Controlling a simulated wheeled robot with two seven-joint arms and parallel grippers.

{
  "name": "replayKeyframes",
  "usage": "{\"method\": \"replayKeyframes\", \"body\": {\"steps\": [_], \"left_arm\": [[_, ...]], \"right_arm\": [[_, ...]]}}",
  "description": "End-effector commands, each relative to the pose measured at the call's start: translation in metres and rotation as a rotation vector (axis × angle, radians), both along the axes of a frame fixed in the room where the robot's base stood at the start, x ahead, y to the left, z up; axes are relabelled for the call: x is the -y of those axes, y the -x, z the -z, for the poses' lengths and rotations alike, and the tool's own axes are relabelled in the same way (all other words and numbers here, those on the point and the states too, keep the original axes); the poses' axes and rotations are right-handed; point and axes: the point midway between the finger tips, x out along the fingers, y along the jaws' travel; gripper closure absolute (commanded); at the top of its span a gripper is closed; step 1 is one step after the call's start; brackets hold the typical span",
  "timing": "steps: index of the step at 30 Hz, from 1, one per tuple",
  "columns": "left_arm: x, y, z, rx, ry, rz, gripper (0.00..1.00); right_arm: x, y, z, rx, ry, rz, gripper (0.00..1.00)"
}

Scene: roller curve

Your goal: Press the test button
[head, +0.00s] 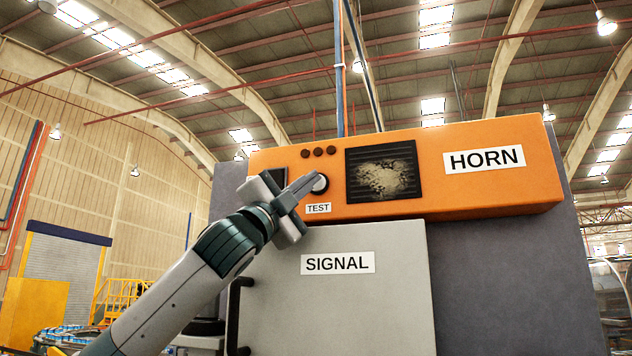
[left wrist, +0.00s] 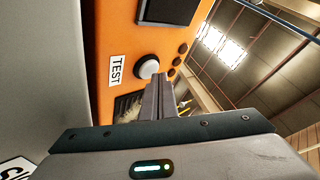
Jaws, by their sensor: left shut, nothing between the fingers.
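The test button (head: 322,186) is a round pale button on the orange panel, above a white TEST label (head: 318,208). In the left wrist view the button (left wrist: 148,67) shows as a white dome beside the sideways TEST label (left wrist: 117,70). My left gripper (head: 313,181) is shut and empty. Its fingertips partly cover the button in the head view. In the left wrist view the shut fingers (left wrist: 160,84) point toward the panel just below the button. I cannot tell whether they touch it. My right gripper is not in view.
The orange HORN panel (head: 435,195) juts out above a grey SIGNAL door (head: 375,300) with a dark handle (head: 235,310). A dark grille (head: 384,172) is right of the button, and several small dark round lamps (head: 318,152) are above it. Open space lies left of the cabinet.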

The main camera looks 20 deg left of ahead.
Motion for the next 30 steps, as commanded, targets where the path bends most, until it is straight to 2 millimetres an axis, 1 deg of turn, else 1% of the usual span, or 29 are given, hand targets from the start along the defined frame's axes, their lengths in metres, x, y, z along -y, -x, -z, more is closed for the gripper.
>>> {"method": "replayKeyframes", "body": {"steps": [19,30], "left_arm": [[-0.001,-0.008,-0.001,-0.001,0.000,-0.004,1.00],[-0.002,-0.012,-0.001,-0.001,0.000,-0.006,1.00]], "right_arm": [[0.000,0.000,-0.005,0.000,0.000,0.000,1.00],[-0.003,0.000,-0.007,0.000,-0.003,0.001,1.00]]}}
